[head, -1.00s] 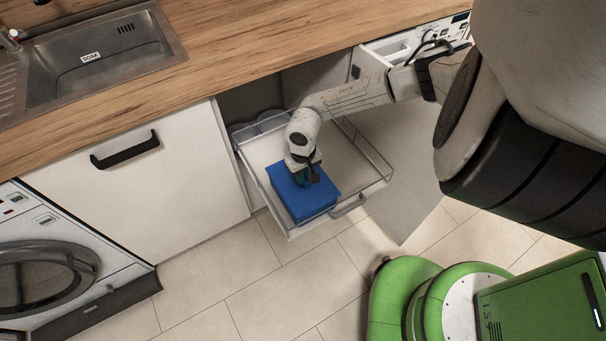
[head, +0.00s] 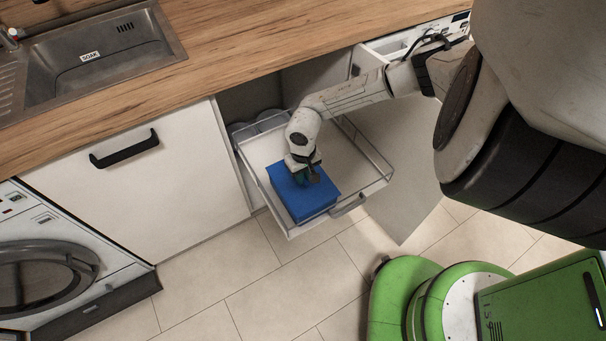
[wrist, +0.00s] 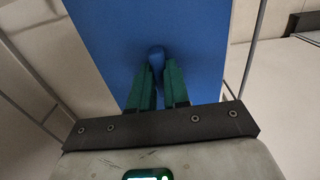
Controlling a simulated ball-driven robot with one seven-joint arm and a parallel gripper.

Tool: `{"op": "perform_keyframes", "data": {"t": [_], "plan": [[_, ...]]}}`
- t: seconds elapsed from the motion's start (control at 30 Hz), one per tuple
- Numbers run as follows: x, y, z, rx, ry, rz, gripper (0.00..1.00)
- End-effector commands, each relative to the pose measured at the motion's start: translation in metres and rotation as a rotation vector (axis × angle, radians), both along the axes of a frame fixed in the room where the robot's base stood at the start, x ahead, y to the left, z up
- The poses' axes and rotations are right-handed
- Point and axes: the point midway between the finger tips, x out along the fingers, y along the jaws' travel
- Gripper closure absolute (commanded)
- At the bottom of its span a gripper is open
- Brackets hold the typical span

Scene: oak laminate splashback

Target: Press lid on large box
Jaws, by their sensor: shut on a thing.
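A large blue box with a blue lid (head: 309,201) sits in the pulled-out drawer (head: 262,160). In the wrist view the flat blue lid (wrist: 195,30) fills the upper middle, with a small rounded blue knob (wrist: 156,56) on it. My gripper (head: 306,178) is over the far part of the lid. In the wrist view the green fingers of my gripper (wrist: 158,90) are closed on the knob. The seam between lid and box is not clear, so I cannot tell how far down the lid sits.
The drawer has thin wire rails and a front handle (head: 348,205); its right part is bare. Round grey items (head: 258,122) stand at the back left, partly in the cabinet. The wooden worktop (head: 250,55) overhangs behind. An open door panel (head: 405,205) is at the right.

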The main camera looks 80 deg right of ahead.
Motion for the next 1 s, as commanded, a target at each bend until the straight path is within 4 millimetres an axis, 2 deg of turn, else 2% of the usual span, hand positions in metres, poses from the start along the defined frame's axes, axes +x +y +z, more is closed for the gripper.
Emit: {"op": "perform_keyframes", "data": {"t": [0.13,0.17,0.43,0.6,0.87,1.0], "plan": [[0.0001,0.0001,0.0001,0.000,0.000,0.000,1.00],[0.0001,0.0001,0.0001,0.000,0.000,0.000,0.81],[0.0000,0.0001,0.0000,0.000,0.000,-0.001,0.55],[0.0000,0.0001,0.0000,0.000,0.000,-0.001,0.54],[0.0000,0.0001,0.0000,0.000,0.000,-0.001,0.30],[0.0000,0.0001,0.0000,0.000,0.000,0.000,0.29]]}}
